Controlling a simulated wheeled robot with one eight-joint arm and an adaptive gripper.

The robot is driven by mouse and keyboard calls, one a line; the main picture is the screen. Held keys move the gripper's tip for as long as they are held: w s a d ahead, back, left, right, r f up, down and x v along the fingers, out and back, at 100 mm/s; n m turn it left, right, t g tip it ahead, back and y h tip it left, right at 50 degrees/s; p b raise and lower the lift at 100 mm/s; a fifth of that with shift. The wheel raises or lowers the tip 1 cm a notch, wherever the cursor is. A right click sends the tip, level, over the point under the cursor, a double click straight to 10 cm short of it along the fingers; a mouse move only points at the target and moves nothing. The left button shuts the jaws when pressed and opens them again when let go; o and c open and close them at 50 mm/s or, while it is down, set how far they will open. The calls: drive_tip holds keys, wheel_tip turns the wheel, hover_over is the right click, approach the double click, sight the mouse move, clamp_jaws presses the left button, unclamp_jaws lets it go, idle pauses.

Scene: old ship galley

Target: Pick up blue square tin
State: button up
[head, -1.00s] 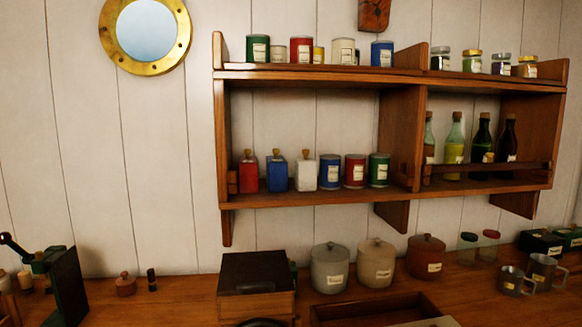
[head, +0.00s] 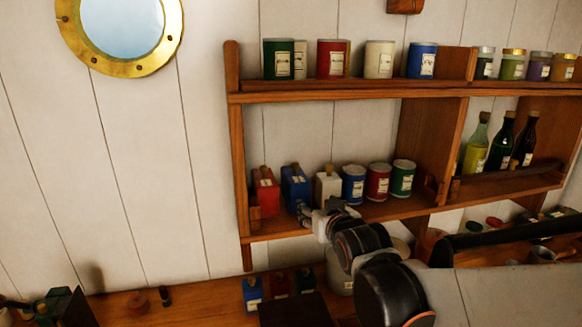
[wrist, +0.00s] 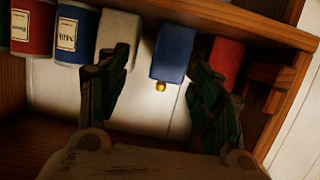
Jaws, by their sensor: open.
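The blue square tin (head: 296,187) stands on the lower shelf between a red square tin (head: 265,190) and a white square tin (head: 327,184). It has a small cork-like knob. My gripper (head: 310,213) is at the shelf's front edge, just in front of the blue and white tins. In the wrist view, which looks upside down, the blue tin (wrist: 175,52) lies between the two dark fingers of my gripper (wrist: 160,68). The fingers are open and apart. The left finger is close to the white tin (wrist: 119,38), the right one to the red tin (wrist: 226,60); contact cannot be told.
Blue, red and green round tins (head: 378,181) stand right of the white tin. The wooden shelf's left upright (head: 238,150) is close to the red tin. More tins line the upper shelf (head: 360,92). Several small boxes (head: 253,293) stand on the counter below.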

sight(300, 185)
drive_tip(key=shift+t+y, duration=0.4)
drive_tip(key=shift+t, duration=0.2)
drive_tip(key=w+a, duration=0.1)
drive_tip(key=w, duration=0.2)
drive_tip(key=w+a+r+p, duration=0.1)
drive_tip(key=w, duration=0.3)
drive_tip(key=w+a, duration=0.2)
drive_tip(key=w, duration=0.1)
drive_tip(key=shift+w+a+r+p, duration=0.1)
drive_tip(key=shift+w+r+p, duration=0.15)
drive_tip(key=shift+w+p, duration=0.15)
drive_tip(key=shift+n, duration=0.3)
drive_tip(key=shift+f+x, duration=0.2)
drive_tip(key=shift+x, duration=2.45)
drive_tip(key=c, duration=1)
drive_tip(key=shift+c, duration=0.2)
drive_tip(key=shift+r, duration=0.15)
